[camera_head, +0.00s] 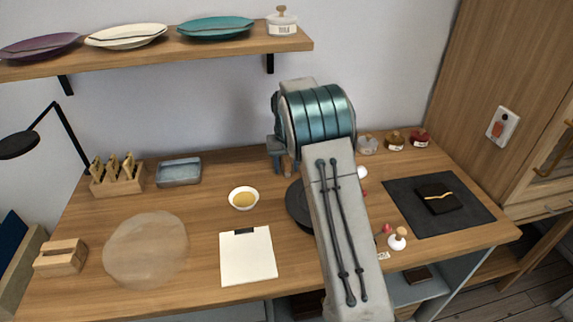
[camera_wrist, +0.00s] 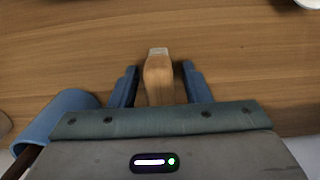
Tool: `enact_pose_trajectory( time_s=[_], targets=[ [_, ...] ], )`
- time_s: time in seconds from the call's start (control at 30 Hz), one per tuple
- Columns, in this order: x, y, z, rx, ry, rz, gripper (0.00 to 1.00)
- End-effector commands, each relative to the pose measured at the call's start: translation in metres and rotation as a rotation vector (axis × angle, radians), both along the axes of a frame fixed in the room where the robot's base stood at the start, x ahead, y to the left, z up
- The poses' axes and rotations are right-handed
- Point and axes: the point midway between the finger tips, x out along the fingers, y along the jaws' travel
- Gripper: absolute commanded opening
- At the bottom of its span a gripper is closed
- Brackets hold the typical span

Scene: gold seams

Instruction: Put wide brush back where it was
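In the wrist view, a light wooden piece with a whitish tip (camera_wrist: 158,75), which looks like the wide brush, lies between the two blue fingers of my gripper (camera_wrist: 160,85). Narrow gaps show on both sides of it, so the fingers are open around it and not pressed on it. Its near end is hidden by the gripper body. In the head view my arm covers most of the gripper and the brush. A wooden holder (camera_head: 118,186) with several upright wooden-handled tools stands at the left back of the table.
A blue cylinder (camera_wrist: 68,112) sits close to the gripper's left in the wrist view. On the table (camera_head: 200,215) are a grey-blue tray (camera_head: 179,172), a small bowl (camera_head: 243,199), a clipboard (camera_head: 248,257), a slotted wooden block (camera_head: 61,257) and a dark mat (camera_head: 468,214). A shelf (camera_head: 170,55) hangs above.

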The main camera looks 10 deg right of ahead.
Motion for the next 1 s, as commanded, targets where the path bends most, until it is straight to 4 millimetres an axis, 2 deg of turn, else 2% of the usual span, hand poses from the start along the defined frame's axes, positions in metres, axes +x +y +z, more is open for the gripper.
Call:
enact_pose_trajectory(
  time_s=[0.13, 0.27, 0.5, 0.7, 1.0],
  targets=[
    [0.000, 0.000, 0.001, 0.000, 0.000, 0.000, 0.43],
    [0.001, 0.000, 0.010, 0.000, -0.003, 0.000, 0.43],
    [0.001, 0.000, 0.051, 0.001, -0.005, 0.001, 0.43],
    [0.000, 0.000, 0.074, 0.001, -0.002, 0.000, 0.43],
    [0.000, 0.000, 0.079, 0.000, 0.000, 0.000, 0.43]
  ],
)
